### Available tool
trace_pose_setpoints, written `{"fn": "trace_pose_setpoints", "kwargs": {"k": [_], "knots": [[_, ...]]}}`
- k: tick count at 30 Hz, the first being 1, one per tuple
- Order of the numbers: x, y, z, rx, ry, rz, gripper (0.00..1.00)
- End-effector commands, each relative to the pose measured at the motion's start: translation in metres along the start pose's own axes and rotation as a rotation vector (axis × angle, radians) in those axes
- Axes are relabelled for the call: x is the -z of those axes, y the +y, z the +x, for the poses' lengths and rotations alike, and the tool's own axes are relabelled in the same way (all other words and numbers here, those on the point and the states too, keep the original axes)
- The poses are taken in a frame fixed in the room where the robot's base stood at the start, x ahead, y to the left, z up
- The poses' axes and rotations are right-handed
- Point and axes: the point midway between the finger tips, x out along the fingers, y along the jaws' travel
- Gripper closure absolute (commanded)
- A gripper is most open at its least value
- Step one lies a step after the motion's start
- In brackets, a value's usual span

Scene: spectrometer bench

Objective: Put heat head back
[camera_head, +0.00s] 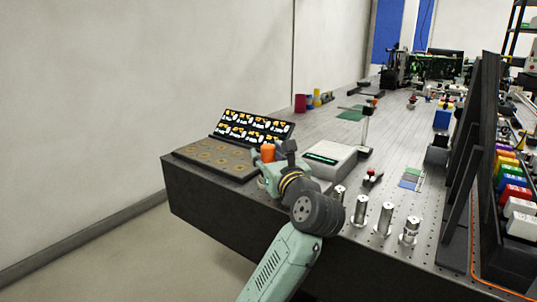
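My arm reaches in from the bottom and ends in my gripper (276,158), over the bench's front edge between the flat tray and the white box. An orange cylinder (267,152) shows right at my gripper; I cannot tell whether it is held or stands behind. My arm hides the fingertips, so their opening is unclear. I cannot say for certain which thing is the heat head. A white box with a dark display with green marks (321,157) is just right of my gripper. A thin upright stand (365,127) with a side arm rises behind it.
A dark tray with round spots (215,156) and a black panel of orange-and-white pieces (252,126) lie left. Several metal cylinders, one at the right (409,231), stand along the front edge. A tall dark panel (470,160) bounds the right. The middle of the bench (325,118) is mostly clear.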

Motion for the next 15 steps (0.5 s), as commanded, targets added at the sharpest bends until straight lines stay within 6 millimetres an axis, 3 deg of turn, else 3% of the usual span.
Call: {"fn": "trace_pose_setpoints", "kwargs": {"k": [1,9,15], "knots": [[0.017,-0.003,0.001,0.001,0.035,0.014,0.53],[0.017,-0.003,0.001,0.002,0.036,0.015,0.53],[0.005,-0.004,-0.005,0.004,0.033,0.014,0.53]]}}
